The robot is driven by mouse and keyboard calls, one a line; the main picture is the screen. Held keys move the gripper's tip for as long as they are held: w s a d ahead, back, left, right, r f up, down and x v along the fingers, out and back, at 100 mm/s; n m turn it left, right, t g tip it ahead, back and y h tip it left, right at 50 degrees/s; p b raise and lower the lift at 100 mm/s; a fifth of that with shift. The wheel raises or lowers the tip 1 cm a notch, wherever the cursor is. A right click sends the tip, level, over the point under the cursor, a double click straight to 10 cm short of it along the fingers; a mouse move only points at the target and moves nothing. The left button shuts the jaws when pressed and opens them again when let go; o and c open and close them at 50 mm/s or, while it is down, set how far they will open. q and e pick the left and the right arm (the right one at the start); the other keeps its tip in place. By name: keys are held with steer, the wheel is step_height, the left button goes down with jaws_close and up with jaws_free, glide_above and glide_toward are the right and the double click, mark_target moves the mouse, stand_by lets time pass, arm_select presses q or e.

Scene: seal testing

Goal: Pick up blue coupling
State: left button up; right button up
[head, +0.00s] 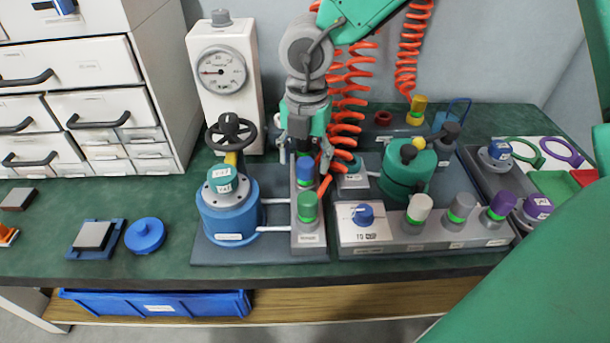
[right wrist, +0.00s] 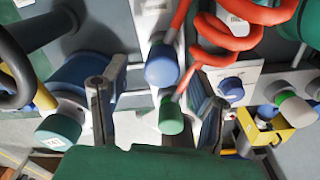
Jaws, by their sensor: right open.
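The blue coupling (head: 305,168) stands upright at the far end of a narrow grey block, behind a green coupling (head: 307,206). My right gripper (head: 305,152) points down from above, just over and behind the blue coupling in the head view. It is open and empty. In the right wrist view the blue coupling (right wrist: 162,66) and green coupling (right wrist: 170,114) show between the two spread fingers (right wrist: 157,95). I see no clear contact with either coupling. My left gripper is not in view.
A blue vessel (head: 228,216) with a black handwheel stands left of the block. A white gauge unit (head: 226,80) is behind it. Orange coiled hoses (head: 350,90) hang close on the right. A white panel (head: 360,236) with a blue knob and several coloured couplings lies to the right.

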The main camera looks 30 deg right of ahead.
mark_target(306, 174)
step_height(306, 174, down, 5)
steer(key=shift+d+r+b, duration=0.1)
steer(key=shift+r+b, duration=0.1)
steer(key=shift+b, duration=0.95)
steer(key=shift+r, duration=0.15)
jaws_close()
